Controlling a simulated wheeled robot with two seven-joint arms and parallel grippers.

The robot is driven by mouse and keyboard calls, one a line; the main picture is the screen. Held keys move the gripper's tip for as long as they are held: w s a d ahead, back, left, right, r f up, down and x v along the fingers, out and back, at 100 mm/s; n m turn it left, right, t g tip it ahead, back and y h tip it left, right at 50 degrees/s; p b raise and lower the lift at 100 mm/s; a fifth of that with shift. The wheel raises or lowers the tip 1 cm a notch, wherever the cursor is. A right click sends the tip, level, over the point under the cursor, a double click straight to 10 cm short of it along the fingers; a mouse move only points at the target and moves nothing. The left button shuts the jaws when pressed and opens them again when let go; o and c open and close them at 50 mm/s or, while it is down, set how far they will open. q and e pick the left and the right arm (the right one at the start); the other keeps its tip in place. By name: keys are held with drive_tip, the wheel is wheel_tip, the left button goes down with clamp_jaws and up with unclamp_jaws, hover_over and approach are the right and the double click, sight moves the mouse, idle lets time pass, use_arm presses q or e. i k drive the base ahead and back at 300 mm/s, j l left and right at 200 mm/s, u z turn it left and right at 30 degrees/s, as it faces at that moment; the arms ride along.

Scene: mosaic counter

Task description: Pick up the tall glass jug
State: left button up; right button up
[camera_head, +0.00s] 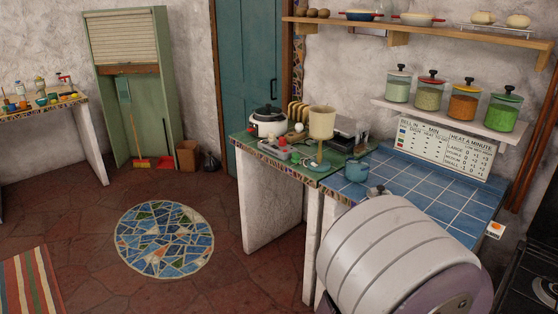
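I cannot clearly make out a tall glass jug in the camera_head view. Small bottle-like vessels (40,86) stand among other items on the far-left table (45,106); they are too small to tell whether one is a glass jug. Lidded glass jars (464,102) with coloured contents stand in a row on the right wall shelf (450,120). Neither my left nor my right gripper is in view.
A blue-tiled counter (455,210) is at right, with a teal mug (356,170) near its left edge. The green counter beside it holds a cooker (268,121) and a lamp (321,125). A large ribbed white drum-like body fills the lower right. Floor around the round mosaic (165,240) is clear.

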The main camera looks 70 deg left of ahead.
sight(357, 159)
drive_tip(key=u, duration=1.85)
drive_tip(key=z, duration=0.4)
drive_tip(key=i+j+z, duration=0.3)
drive_tip(key=i+j, duration=0.15)
drive_tip(key=j, duration=0.2)
drive_tip(key=i+j+z, duration=0.15)
drive_tip(key=j, duration=0.2)
drive_tip(key=i+j+z, duration=0.1)
drive_tip(key=j, duration=0.25)
drive_tip(key=i+j+z, duration=0.15)
drive_tip(key=j, duration=0.25)
drive_tip(key=i+j+z, duration=0.15)
drive_tip(key=j, duration=0.25)
drive_tip(key=i+j, duration=0.2)
drive_tip(key=j, duration=0.2)
drive_tip(key=i+j, duration=0.2)
drive_tip(key=j, duration=0.2)
drive_tip(key=i+j, duration=0.2)
drive_tip(key=j, duration=0.2)
drive_tip(key=i+j, duration=0.25)
drive_tip(key=j, duration=0.15)
drive_tip(key=i+j, duration=0.2)
drive_tip(key=j, duration=0.2)
drive_tip(key=i+j, duration=0.2)
drive_tip(key=j, duration=0.2)
drive_tip(key=z, duration=0.05)
